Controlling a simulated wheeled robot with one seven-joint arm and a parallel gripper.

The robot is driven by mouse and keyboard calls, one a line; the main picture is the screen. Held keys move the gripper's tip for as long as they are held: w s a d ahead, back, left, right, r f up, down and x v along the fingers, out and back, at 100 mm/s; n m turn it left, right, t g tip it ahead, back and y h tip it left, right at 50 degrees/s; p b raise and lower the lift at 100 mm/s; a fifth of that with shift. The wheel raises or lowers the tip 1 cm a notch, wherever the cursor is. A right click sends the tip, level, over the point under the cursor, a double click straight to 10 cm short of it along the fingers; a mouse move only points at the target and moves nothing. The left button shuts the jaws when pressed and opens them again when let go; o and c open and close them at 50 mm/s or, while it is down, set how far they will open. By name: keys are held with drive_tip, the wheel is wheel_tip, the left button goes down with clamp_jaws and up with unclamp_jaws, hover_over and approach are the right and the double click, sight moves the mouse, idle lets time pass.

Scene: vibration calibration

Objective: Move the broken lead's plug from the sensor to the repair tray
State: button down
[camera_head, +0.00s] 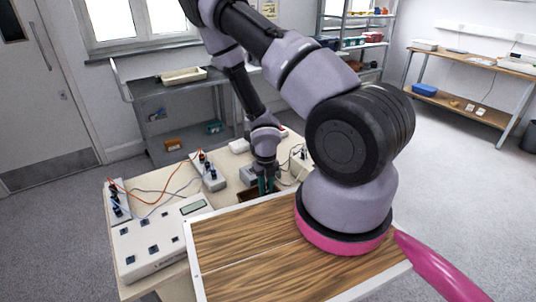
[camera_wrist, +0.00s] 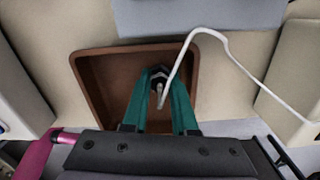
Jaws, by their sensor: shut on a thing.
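My gripper (camera_wrist: 160,78) is shut on a small plug (camera_wrist: 160,92), dark with a pale grey end, between its green fingers. A pale lead (camera_wrist: 227,45) runs from the plug up and off to the right in the wrist view. The fingers reach over the brown repair tray (camera_wrist: 90,80), with the plug inside the tray's outline. I cannot tell whether the plug touches the tray floor. In the head view my gripper (camera_head: 265,186) points down at the tray (camera_head: 244,196), which is largely hidden by the fingers and the wooden board.
A wooden board (camera_head: 245,240) with a white frame fills the front of the table. To the left are a white instrument box (camera_head: 150,245) and socket blocks (camera_head: 214,177) with orange and grey leads. A grey block (camera_wrist: 200,15) stands just beyond the tray.

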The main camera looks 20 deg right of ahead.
drive_tip(key=shift+f, duration=0.15)
drive_tip(key=c, duration=0.6)
unclamp_jaws()
drive_tip(key=shift+r, duration=2.5)
drive_tip(key=shift+r, duration=0.1)
wheel_tip(320, 180, up, 3)
drive_tip(key=shift+w+f, duration=0.1)
drive_tip(key=shift+r, duration=1.7)
wheel_tip(320, 180, up, 4)
hover_over(266, 188)
drive_tip(key=shift+r, duration=0.2)
